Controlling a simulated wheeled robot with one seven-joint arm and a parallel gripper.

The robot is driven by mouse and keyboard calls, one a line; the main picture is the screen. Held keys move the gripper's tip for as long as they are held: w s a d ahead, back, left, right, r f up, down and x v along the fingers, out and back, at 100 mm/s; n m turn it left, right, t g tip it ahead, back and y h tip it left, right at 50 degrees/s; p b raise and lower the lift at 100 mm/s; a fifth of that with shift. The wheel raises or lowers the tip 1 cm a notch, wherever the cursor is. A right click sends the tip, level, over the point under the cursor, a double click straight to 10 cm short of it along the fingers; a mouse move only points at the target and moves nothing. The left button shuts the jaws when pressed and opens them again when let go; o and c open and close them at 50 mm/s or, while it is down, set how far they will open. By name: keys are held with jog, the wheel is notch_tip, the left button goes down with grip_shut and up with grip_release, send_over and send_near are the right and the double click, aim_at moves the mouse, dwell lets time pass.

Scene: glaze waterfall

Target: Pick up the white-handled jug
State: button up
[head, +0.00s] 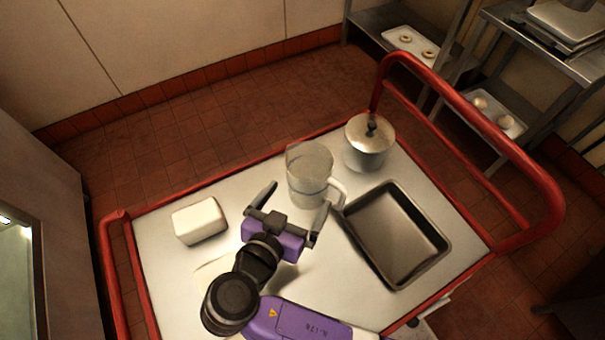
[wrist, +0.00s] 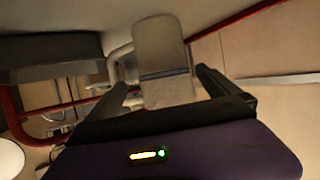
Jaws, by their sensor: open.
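The jug (head: 309,172) is clear or greyish with a white handle (head: 338,190) on its right side. It stands upright on the white cart top, in front of my gripper (head: 293,204). My gripper is open and empty, with its fingers pointing toward the jug; the right finger is close to the handle, and I cannot tell if they touch. In the wrist view the jug (wrist: 162,50) shows beyond and between the open fingers of my gripper (wrist: 160,80). The gripper body hides part of the jug there.
A lidded metal pot (head: 368,150) stands close behind the jug at right. A dark rectangular tray (head: 395,235) lies to the right of the gripper. A white block (head: 200,220) sits at left. Red rails (head: 480,125) edge the cart (head: 160,265), whose left part is mostly clear.

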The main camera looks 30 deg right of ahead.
aim_at(316, 166)
jog(key=shift+w+d+f, duration=0.1)
jog(key=shift+w, duration=0.15)
jog(key=x, duration=0.7)
jog(key=shift+w+d+p, duration=0.1)
jog(key=shift+w+p, duration=0.2)
jog(key=shift+p, duration=0.1)
jog(key=shift+c, duration=0.2)
jog(key=c, duration=1.3)
